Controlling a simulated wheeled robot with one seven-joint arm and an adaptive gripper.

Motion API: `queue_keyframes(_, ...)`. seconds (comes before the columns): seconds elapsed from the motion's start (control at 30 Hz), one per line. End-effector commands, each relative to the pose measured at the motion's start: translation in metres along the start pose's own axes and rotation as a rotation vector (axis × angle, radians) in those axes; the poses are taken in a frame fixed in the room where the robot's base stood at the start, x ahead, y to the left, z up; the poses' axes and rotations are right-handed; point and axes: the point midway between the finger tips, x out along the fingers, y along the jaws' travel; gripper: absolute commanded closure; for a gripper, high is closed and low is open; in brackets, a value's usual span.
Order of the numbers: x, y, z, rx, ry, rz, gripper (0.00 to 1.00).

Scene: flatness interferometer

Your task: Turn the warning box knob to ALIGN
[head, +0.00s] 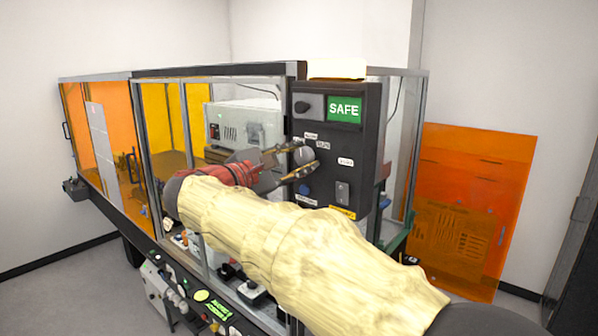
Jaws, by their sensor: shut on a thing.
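The dark grey warning box (364,110) is mounted at the front right corner of the glazed enclosure. Its lit green panel reads SAFE (344,109). The warning box knob (303,155) is a round grey knob at mid-height on the box face, with small white labels above and beside it, too small to read surely. My gripper (302,159) reaches in from the left, one finger above and one below the knob, shut on it. The knob's pointer direction cannot be made out. My arm's pale cover crosses the foreground below the box.
A black knob or switch (305,106) sits left of the green panel. A blue button (304,189) and a metal switch plate (342,193) are below the knob. The enclosure has orange panels (118,120) on the left. An orange sheet (480,165) leans at the right wall.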

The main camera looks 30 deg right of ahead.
Motion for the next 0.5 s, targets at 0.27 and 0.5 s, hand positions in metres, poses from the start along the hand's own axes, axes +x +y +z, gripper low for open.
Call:
queue_keyframes(0.27,0.0000,-0.0004,-0.0005,0.077,0.000,0.000,0.93)
queue_keyframes(0.5,0.0000,0.0003,0.0000,0.088,0.000,-0.001,0.93)
